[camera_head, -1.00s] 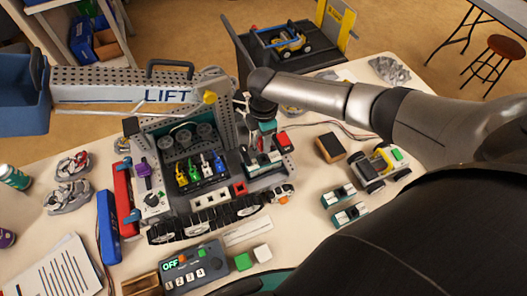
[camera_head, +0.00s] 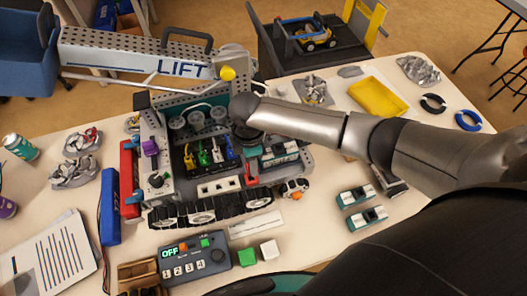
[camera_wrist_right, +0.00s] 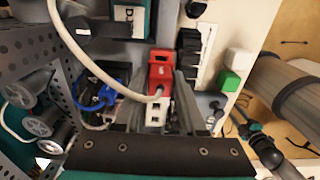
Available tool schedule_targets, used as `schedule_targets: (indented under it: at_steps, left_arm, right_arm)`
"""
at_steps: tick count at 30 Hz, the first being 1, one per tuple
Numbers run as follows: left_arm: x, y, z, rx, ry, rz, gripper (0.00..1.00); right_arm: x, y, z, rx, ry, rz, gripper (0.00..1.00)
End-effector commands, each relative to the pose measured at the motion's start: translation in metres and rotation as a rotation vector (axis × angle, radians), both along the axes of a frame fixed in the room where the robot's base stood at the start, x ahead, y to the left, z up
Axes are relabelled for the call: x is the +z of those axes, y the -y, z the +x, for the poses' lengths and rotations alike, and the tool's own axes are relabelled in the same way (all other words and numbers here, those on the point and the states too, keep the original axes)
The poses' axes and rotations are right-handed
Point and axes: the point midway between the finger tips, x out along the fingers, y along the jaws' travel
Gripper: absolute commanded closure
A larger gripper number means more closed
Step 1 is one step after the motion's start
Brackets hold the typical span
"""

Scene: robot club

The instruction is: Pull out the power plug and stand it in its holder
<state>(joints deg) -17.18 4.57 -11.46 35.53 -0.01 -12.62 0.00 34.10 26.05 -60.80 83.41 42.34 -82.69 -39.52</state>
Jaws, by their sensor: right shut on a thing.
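The red power plug (camera_wrist_right: 160,72) with a white cable shows in the right wrist view, between the fingers of my right gripper (camera_wrist_right: 165,90). The gripper is shut on it. In the head view the red plug (camera_head: 250,174) is at the right end of a white socket strip (camera_head: 220,187). I cannot tell whether it is still seated. My right gripper (camera_head: 247,145) is over the grey lift model, largely hidden by its own wrist. I cannot make out the plug's holder for certain. My left gripper is not in view.
Blue, yellow, green and white plugs (camera_head: 204,155) stand in the model to the left of my gripper. The lift's boom (camera_head: 135,52) rises behind. A control box reading OFF (camera_head: 195,262) lies in front. The table is clear in places at right.

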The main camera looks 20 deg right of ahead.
Motion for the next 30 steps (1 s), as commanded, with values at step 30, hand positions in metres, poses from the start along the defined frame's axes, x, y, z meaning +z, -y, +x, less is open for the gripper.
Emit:
schedule_targets:
  at_steps: [30]
  left_arm:
    - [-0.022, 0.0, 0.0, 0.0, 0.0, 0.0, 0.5]
  right_arm:
    - [-0.024, -0.004, -0.002, -0.001, 0.002, -0.001, 1.0]
